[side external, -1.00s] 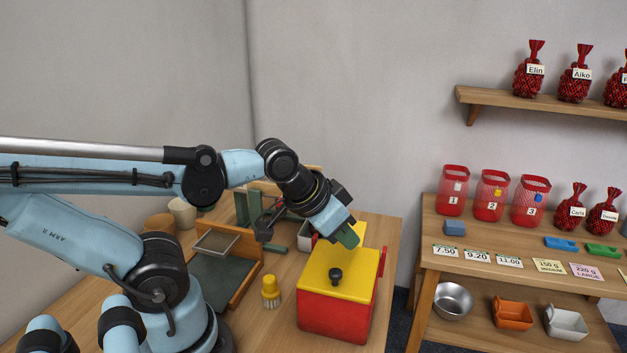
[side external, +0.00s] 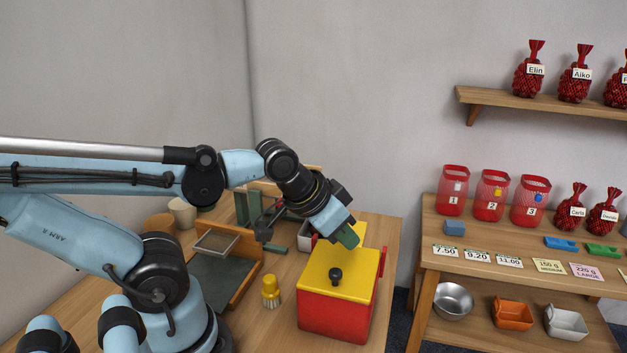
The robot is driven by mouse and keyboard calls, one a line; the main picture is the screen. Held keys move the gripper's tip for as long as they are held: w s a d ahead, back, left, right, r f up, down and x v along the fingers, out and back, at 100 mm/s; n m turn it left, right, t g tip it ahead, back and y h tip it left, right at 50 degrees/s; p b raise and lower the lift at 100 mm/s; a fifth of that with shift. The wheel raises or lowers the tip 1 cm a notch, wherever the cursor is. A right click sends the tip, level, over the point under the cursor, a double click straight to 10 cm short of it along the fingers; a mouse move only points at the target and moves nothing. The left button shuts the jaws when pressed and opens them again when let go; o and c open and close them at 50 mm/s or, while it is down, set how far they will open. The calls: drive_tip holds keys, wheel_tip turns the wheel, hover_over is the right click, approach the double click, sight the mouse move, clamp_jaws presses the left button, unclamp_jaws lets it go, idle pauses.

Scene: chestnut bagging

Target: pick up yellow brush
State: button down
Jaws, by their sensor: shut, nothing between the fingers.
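The yellow brush (side external: 271,292) stands upright on the wooden table, left of the red box with the yellow lid. Its pale bristles point down and its yellow handle points up. My gripper (side external: 350,238) is over the far part of the box's yellow lid, above and to the right of the brush and well apart from it. Its green fingers are shut with nothing between them. Nothing hides the brush.
The red box (side external: 333,317) with a yellow lid (side external: 352,279) and black knob (side external: 335,275) stands beside the brush. A wooden frame with a sieve (side external: 216,243) is to its left. A shelf rack (side external: 480,250) with bags and bins stands at right.

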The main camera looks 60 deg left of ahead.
drive_tip(key=c, duration=0.6)
unclamp_jaws()
drive_tip(key=shift+c, duration=0.2)
